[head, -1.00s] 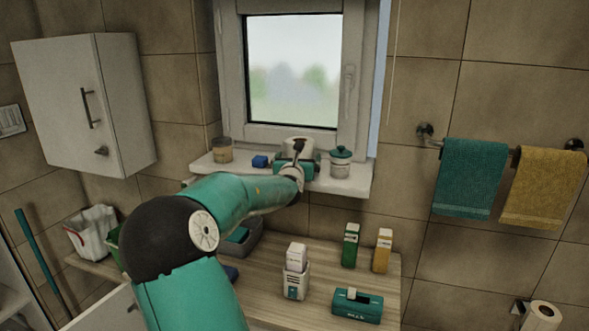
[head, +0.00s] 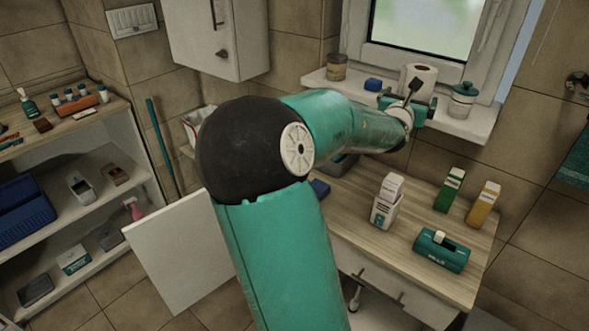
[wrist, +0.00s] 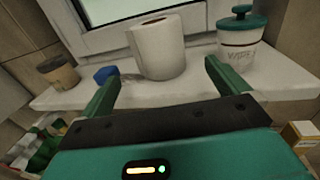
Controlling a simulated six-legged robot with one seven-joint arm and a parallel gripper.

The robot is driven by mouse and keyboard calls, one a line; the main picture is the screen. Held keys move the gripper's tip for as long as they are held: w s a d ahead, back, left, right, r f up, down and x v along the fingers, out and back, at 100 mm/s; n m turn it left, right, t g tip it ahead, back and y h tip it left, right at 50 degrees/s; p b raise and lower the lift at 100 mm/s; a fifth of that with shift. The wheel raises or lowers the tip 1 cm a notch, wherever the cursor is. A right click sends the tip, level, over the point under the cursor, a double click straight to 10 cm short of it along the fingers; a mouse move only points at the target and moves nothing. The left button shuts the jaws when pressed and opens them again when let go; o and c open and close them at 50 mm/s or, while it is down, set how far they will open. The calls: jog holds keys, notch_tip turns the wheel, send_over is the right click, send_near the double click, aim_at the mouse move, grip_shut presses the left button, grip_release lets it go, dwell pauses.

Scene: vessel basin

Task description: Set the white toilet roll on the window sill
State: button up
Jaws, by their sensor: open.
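The white toilet roll (wrist: 158,48) stands upright on the window sill (wrist: 72,97), close to the window frame. In the head view the roll (head: 419,74) shows behind my gripper, and the sill (head: 474,125) runs below the window. My gripper (wrist: 160,80) is open, with its two green fingers apart and nothing between them. It is in front of the roll, and a gap shows between the fingertips and the roll. In the head view my gripper (head: 408,100) is at the sill's front edge, partly covering the roll's lower part.
On the sill, a white jar with a teal lid (wrist: 241,35) stands right of the roll; a blue block (wrist: 105,74) and a brown jar (wrist: 58,73) stand left.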

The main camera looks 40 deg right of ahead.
jog(key=w+a+f+m+t+y, duration=0.2)
jog(key=w+a+f+m+y, duration=0.65)
jog(key=a+f, duration=0.4)
jog(key=w+a+m+t+y, duration=0.1)
jog(key=w+a+m+y, duration=0.15)
jog(key=a, duration=0.65)
jog(key=w+a+m+y, duration=0.1)
jog(key=a+m+y, duration=0.15)
jog(key=a, duration=0.65)
jog(key=s+a+r+m+g+y, duration=0.1)
jog(key=s+a+m, duration=0.1)
jog(key=s+a, duration=0.3)
jog(key=s+a+r+m+g+y, duration=0.1)
jog(key=s+a+m, duration=0.2)
jog(key=a, duration=1)
jog(key=s+a+r+m+g+y, duration=0.1)
jog(key=s+a+m, duration=0.2)
jog(key=s+a, duration=0.3)
jog(key=a, duration=0.3)
jog(key=shift+s+y, duration=0.3)
jog(key=shift+y, duration=0.05)
